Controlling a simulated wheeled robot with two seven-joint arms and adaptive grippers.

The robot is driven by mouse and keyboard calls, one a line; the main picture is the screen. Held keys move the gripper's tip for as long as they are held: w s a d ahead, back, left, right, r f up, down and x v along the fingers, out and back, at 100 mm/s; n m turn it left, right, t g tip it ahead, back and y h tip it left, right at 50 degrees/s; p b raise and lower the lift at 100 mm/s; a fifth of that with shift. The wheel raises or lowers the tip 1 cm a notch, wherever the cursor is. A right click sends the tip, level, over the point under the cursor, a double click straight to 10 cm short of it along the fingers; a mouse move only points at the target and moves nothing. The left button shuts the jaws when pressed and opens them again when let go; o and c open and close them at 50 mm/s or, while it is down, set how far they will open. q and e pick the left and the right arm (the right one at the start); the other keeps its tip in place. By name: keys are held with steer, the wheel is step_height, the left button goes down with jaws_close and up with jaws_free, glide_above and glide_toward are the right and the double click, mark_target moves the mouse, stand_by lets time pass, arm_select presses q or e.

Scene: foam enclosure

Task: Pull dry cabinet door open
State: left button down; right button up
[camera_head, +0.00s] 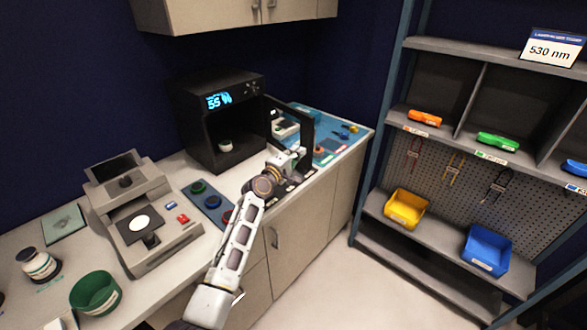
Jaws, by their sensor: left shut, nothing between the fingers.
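The dry cabinet (205,92) is a black box with a lit blue display, standing on the counter against the dark wall. Its door (308,132) is a dark frame on the right side and stands open, swung out toward the front right. A small white-and-green container (225,145) sits inside the open cabinet. My left gripper (300,152) is shut and empty, at the lower part of the door frame. I cannot tell whether it touches the door. My right gripper is not in view.
A grey instrument (150,215), coloured discs on a blue mat (212,206) and a green bowl (96,293) occupy the counter to the left. A blue mat (345,132) with small items lies behind the door. A shelf rack (440,240) with bins stands right; floor between is clear.

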arm_select(q)
steer(key=s, duration=0.9)
stand_by(0.4)
steer(key=shift+a, duration=0.1)
